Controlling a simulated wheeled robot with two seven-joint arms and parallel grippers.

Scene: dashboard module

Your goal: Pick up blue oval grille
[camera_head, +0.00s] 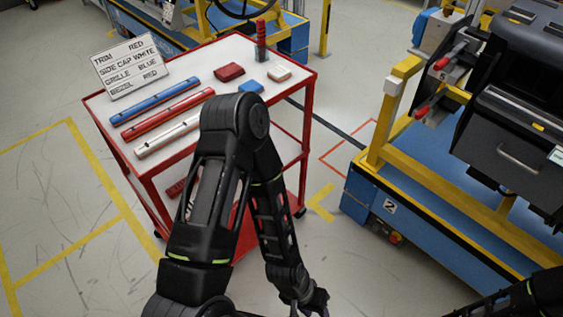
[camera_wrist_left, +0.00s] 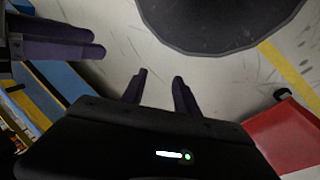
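A small blue piece (camera_head: 250,86) lies on the top of the red cart (camera_head: 311,92), partly hidden behind my left arm. I cannot tell whether it is the oval grille. My left gripper (camera_head: 307,303) hangs low at the bottom of the head view, well apart from the cart top. In the left wrist view its two fingers (camera_wrist_left: 160,76) are spread with nothing between them. Dark fingers at the left edge of the wrist view look like my right gripper (camera_wrist_left: 65,40); their gap is unclear. The bottom right of the head view shows only part of my right arm.
A sign (camera_head: 130,66) stands at the cart's back left. Blue (camera_head: 155,102), red (camera_head: 168,114) and white (camera_head: 165,138) bars lie in front. Red (camera_head: 229,72) and white (camera_head: 279,73) pieces flank the blue one. A blue-yellow station (camera_head: 430,215) stands right; floor between is clear.

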